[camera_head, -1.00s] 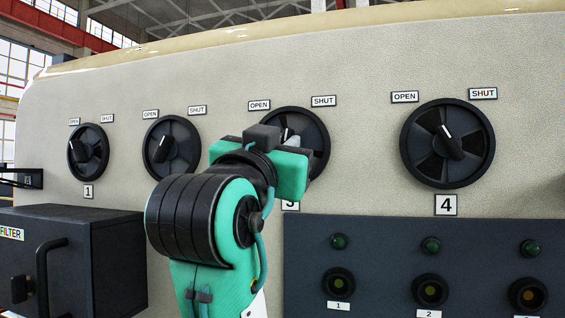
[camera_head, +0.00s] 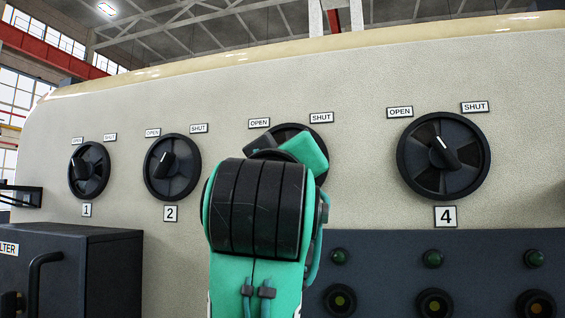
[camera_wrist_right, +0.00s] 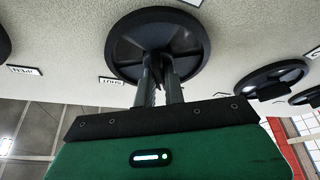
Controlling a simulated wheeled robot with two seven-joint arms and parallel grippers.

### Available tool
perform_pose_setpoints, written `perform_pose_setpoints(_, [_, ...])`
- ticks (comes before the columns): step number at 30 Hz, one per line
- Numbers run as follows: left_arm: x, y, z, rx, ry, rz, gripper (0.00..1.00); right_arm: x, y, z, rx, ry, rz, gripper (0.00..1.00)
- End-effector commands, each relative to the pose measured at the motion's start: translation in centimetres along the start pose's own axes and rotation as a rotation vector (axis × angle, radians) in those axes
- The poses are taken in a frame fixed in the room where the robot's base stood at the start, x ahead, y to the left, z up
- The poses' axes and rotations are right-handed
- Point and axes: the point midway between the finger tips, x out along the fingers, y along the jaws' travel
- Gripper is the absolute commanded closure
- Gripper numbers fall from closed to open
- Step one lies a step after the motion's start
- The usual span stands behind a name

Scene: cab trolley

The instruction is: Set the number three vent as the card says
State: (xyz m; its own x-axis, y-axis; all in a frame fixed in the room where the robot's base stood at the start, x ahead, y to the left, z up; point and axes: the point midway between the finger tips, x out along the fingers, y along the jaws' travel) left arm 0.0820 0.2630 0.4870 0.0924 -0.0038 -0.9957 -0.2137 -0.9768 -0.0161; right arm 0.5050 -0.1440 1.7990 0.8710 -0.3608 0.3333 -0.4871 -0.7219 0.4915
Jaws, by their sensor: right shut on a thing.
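The number three vent (camera_head: 285,129) is a round black dial on the cream panel, with an OPEN plate (camera_head: 259,123) at its upper left and a SHUT plate (camera_head: 321,118) at its upper right. My right gripper (camera_head: 308,152) is in front of it and hides most of it, with its pointer and number plate. In the right wrist view, which looks upside down, the two fingers (camera_wrist_right: 158,72) are shut on the knob at the middle of the vent (camera_wrist_right: 195,40). No card is readable in view. My left gripper is not in view.
Similar vents one (camera_head: 89,171), two (camera_head: 172,168) and four (camera_head: 444,156) sit along the panel. A dark filter box (camera_head: 105,270) juts out at the lower left. A dark panel with green lamps (camera_head: 432,258) is at the lower right.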

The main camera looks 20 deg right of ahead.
Motion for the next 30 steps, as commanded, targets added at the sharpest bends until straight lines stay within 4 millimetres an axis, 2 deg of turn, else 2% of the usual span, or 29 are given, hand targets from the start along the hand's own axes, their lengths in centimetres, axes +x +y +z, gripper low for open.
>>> perform_pose_setpoints(16, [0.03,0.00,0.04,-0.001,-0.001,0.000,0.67,0.05,0.09,-0.12,-0.025,0.002,-0.008,1.00])
perform_pose_setpoints(17, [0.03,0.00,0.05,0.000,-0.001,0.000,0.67,0.05,0.09,-0.12,-0.025,0.002,-0.008,0.85])
perform_pose_setpoints(20, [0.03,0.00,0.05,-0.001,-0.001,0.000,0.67,0.04,0.08,-0.10,-0.024,0.002,-0.008,0.67])
perform_pose_setpoints(30, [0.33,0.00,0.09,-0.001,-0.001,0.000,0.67,-0.31,0.01,0.02,-0.023,0.001,-0.008,0.67])
